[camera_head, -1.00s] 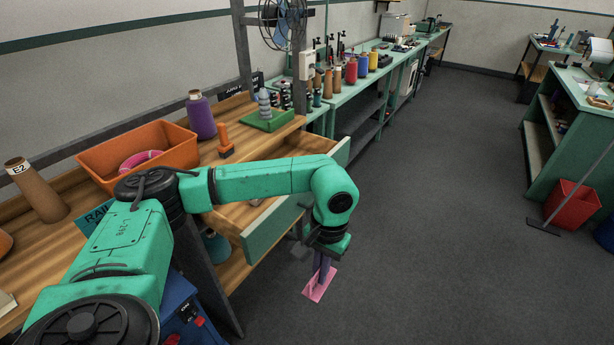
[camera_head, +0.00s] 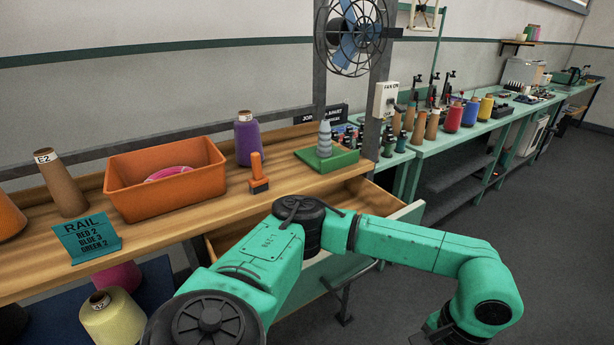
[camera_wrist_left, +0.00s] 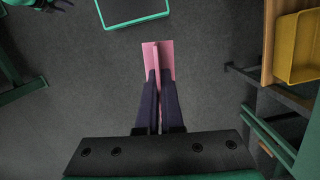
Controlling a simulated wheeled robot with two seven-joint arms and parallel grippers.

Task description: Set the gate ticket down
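In the head view my left arm reaches from the bottom toward the lower right. Its wrist is at the bottom edge, and the fingers and ticket are outside that view. My right gripper shows in neither view.
The wooden bench (camera_head: 225,213) carries an orange bin (camera_head: 165,196), a RAIL sign (camera_head: 87,237), a purple cone (camera_head: 248,142), an orange-handled tool (camera_head: 257,173) and a green tray (camera_head: 340,158). A drawer (camera_head: 405,214) stands open behind my arm. A yellow bin (camera_wrist_left: 297,48) shows in the wrist view.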

